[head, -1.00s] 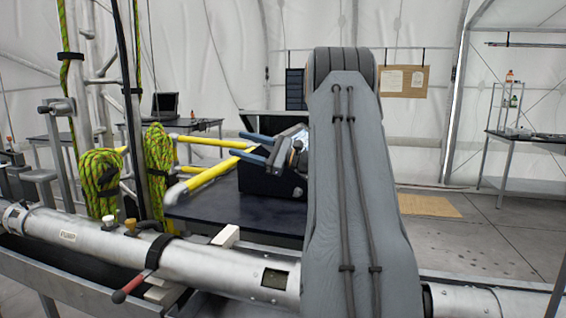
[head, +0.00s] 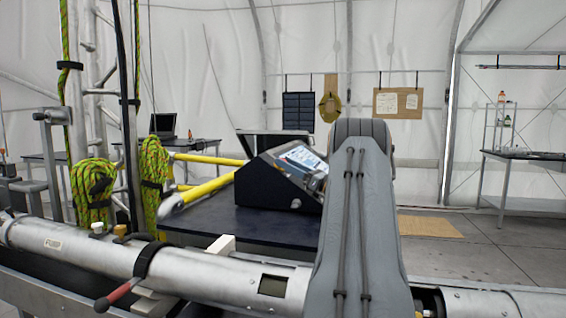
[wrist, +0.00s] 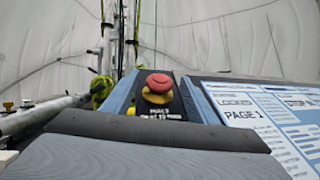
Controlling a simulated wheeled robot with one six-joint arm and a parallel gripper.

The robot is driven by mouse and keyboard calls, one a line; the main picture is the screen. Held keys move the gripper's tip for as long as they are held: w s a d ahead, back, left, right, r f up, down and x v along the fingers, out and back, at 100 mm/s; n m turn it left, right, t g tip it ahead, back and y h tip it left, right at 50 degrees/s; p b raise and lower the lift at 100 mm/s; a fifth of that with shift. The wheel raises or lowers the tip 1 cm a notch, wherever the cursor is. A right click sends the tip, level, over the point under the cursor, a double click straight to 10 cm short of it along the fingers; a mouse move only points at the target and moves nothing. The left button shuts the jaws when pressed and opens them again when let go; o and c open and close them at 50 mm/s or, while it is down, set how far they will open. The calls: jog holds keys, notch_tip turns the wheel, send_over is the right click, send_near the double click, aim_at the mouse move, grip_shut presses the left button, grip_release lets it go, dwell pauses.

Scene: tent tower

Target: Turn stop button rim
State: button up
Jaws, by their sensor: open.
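The stop button shows in the wrist view as a red mushroom cap (wrist: 159,82) above a yellow rim (wrist: 157,97), on a dark plate with white lettering. My gripper (wrist: 160,79) is open, with one blue finger on each side of the button. I cannot tell whether either finger touches the rim. In the head view, the dark sloped console (head: 262,184) with a lit screen (head: 302,158) stands on a dark table. My arm hides its right side, and the button and my fingers cannot be made out there.
The screen (wrist: 262,112) lies right of the button in the wrist view. Yellow bars (head: 208,188) reach toward the console from the left. A silver tube (head: 205,281) with a red-handled lever (head: 118,296) crosses the foreground. Green rope coils (head: 92,190) hang at left.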

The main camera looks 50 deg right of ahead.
jog(key=shift+x, duration=1)
jog(key=shift+c, duration=0.3)
